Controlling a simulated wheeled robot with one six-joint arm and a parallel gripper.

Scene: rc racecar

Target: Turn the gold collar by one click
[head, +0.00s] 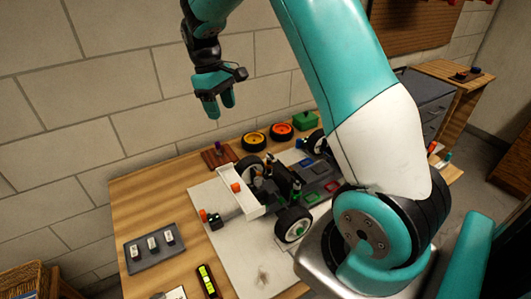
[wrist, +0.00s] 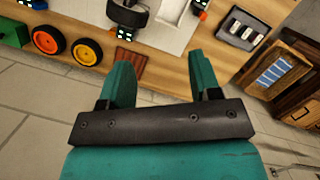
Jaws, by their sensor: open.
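The rc racecar stands on a pale mat (head: 232,243) on the wooden table in the head view. Its white rear wing (head: 262,205) and a rear wheel (head: 293,224) face me. Dark upright parts stand between its rear wheels. I cannot make out the gold collar in either view; it is too small or hidden. My gripper (head: 220,104) is raised high above the back of the table, well apart from the car. In the wrist view its two teal fingers (wrist: 164,78) are spread, with nothing between them.
A yellow wheel (head: 253,141), an orange wheel (head: 281,132), a green box (head: 304,121) and a dark red plate (head: 218,157) lie along the table's back edge by the wall. A grey tray (head: 136,261) sits front left. My arm hides the car's right side.

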